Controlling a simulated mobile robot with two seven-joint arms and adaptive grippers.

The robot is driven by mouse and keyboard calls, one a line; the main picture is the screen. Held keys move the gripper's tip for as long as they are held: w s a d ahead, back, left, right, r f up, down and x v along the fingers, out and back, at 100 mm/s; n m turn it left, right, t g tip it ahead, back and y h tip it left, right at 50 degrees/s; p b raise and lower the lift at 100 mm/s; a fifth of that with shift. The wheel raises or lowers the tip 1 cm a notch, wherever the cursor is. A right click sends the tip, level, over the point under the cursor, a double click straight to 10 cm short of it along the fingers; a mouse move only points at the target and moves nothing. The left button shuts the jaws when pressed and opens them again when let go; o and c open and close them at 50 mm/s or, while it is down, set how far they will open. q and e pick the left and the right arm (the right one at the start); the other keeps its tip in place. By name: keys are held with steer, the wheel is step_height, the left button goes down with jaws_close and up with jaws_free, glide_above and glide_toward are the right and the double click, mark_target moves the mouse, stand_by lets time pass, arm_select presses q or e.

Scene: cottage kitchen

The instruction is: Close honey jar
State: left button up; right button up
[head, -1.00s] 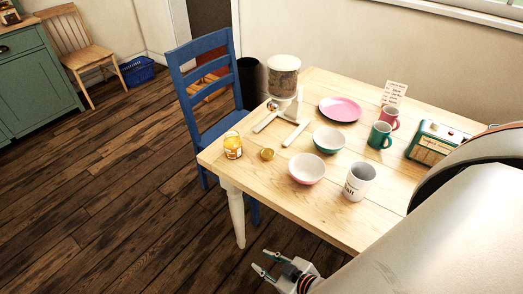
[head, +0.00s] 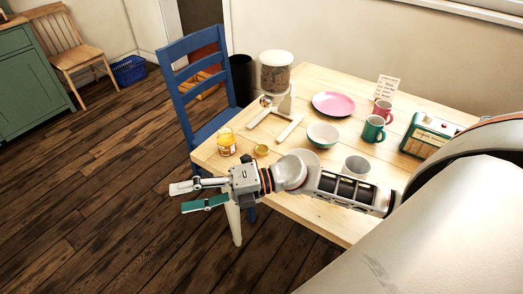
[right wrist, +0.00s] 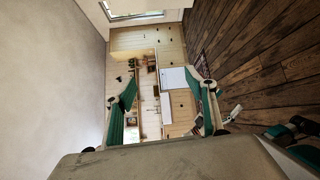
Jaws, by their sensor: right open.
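The honey jar (head: 227,142) stands upright without a lid at the near left corner of the wooden table (head: 330,215) in the head view. A small round gold lid (head: 261,150) lies on the table just right of it. My right gripper (head: 186,197) is open and empty, pointing left past the table's near edge, lower left of the jar. In the right wrist view its two green-padded fingers (right wrist: 165,105) are spread with nothing between them. The jar and lid do not show in the wrist view. My left gripper is not in view.
A cereal dispenser (head: 276,73) stands behind the lid. A green bowl (head: 323,135), pink plate (head: 334,104), mugs (head: 373,128) and a radio (head: 430,137) fill the right side. A blue chair (head: 205,85) stands at the left.

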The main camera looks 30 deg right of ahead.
steer(key=w+d+f+n+g+h, duration=0.1)
steer(key=d+f+n+g+h, duration=0.25)
steer(key=d+n, duration=0.2)
steer(key=n+h, duration=0.2)
steer(key=h, duration=0.6)
glide_above(262, 151)
steer(key=s+a, duration=0.6)
steer(key=a, duration=0.2)
steer(key=shift+w+d+f+t, duration=0.15)
steer(key=shift+f+t, duration=0.2)
steer(key=shift+f, duration=0.2)
steer(key=w+d+r+h, duration=0.2)
steer(key=d+h, duration=0.1)
steer(key=d, duration=0.7)
steer(key=shift+w+r+t, duration=0.15)
steer(key=shift+r+t, duration=0.15)
steer(key=shift+t, duration=0.1)
steer(key=shift+a+f+m, duration=0.1)
steer(key=shift+m, duration=0.15)
steer(key=shift+b+x, duration=0.35)
steer(key=shift+x, duration=0.85)
steer(key=shift+w+f, duration=0.1)
